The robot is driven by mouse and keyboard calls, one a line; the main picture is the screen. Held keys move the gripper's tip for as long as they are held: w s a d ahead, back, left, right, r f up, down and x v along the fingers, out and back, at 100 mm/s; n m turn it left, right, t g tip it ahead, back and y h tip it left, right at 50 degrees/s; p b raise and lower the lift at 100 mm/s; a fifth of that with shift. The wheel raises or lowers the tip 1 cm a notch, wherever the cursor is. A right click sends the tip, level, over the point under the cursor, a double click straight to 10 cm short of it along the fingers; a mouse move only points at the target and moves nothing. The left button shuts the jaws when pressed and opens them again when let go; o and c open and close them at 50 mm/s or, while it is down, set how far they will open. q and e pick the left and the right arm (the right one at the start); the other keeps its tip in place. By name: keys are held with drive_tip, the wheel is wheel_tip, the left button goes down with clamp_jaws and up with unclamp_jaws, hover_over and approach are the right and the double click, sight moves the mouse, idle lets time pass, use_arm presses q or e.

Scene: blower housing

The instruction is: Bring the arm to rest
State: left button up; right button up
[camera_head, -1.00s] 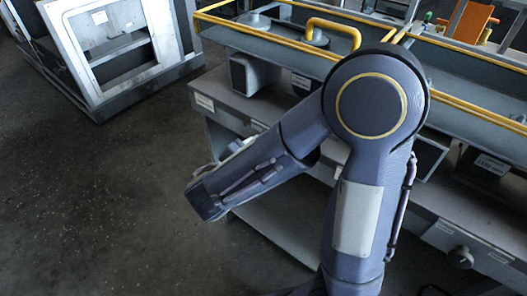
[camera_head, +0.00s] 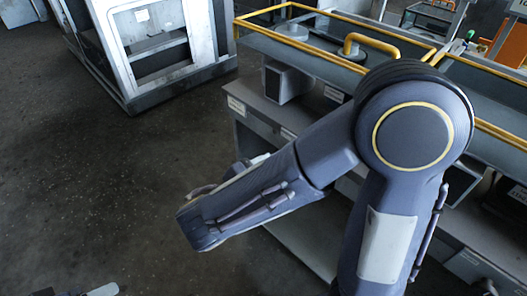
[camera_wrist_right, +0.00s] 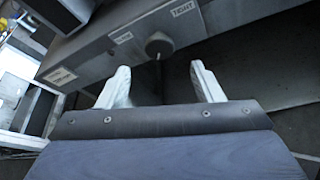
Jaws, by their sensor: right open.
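My right arm (camera_head: 412,137) rises from the bottom right of the head view and bends at the elbow. Its forearm (camera_head: 250,200) slants down to the left, beside the workbench. The right gripper is hidden in that view. In the right wrist view my right gripper (camera_wrist_right: 160,75) is open, with two pale fingers apart and nothing between them. Beyond the fingertips is a dark round knob (camera_wrist_right: 158,45) on a grey panel; I cannot tell the gap. A small pale piece at the bottom left edge of the head view may be part of my left gripper (camera_head: 103,290), mostly cut off.
The grey workbench (camera_head: 236,105) with a yellow-railed tray (camera_head: 385,45) on top stands behind and beside the right arm. A grey-white frame cabinet (camera_head: 120,75) stands at the upper left. Dark floor (camera_head: 100,190) is clear on the left.

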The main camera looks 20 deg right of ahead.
drive_tip(key=s+d+f+m+g+y, duration=0.3)
drive_tip(key=s+m+g+y, duration=0.1)
drive_tip(key=s+m+y, duration=0.15)
drive_tip(key=s+d+f+m+g+y, duration=0.3)
drive_tip(key=s+m+y, duration=0.1)
drive_tip(key=s+m, duration=0.3)
drive_tip(key=a+r+m+t+y+p, duration=0.1)
drive_tip(key=r+m+t+y+p, duration=0.1)
drive_tip(key=r+p, duration=0.5)
drive_tip(key=a+r+m+t+y+p, duration=0.2)
drive_tip(key=r+m+p, duration=0.4)
drive_tip(key=r, duration=0.5)
drive_tip(key=shift+a+r+t+y+p, duration=0.25)
drive_tip(key=shift+t+y+p, duration=0.4)
drive_tip(key=shift+y, duration=0.4)
drive_tip(key=shift+s+m, duration=0.1)
drive_tip(key=shift+m, duration=0.15)
